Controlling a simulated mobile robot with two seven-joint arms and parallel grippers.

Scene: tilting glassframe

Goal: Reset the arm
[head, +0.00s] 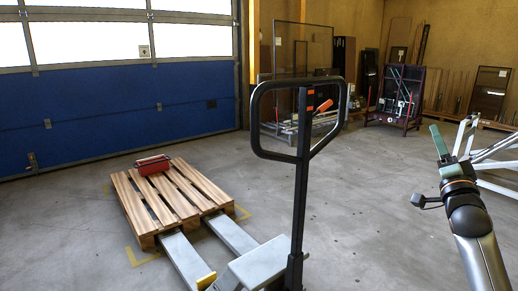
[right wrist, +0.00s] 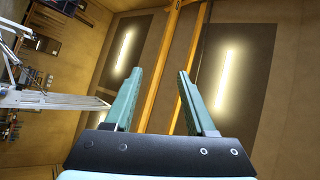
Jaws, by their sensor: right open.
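My right arm comes in from the lower right of the head view. Its gripper (head: 453,142) has green fingers that point up, held in the air above the floor. In the right wrist view the two green fingers of the right gripper (right wrist: 158,92) stand well apart with nothing between them, so it is open and empty. Behind them I see the ceiling with bright lamps and a yellow beam. My left gripper is not in either view.
A pallet jack (head: 304,180) stands in front, its forks under a wooden pallet (head: 190,190) with a red object (head: 152,165) on it. A white frame (head: 493,160) stands close beside my right gripper. A glass rack (head: 400,98) is at the back. The middle floor is open.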

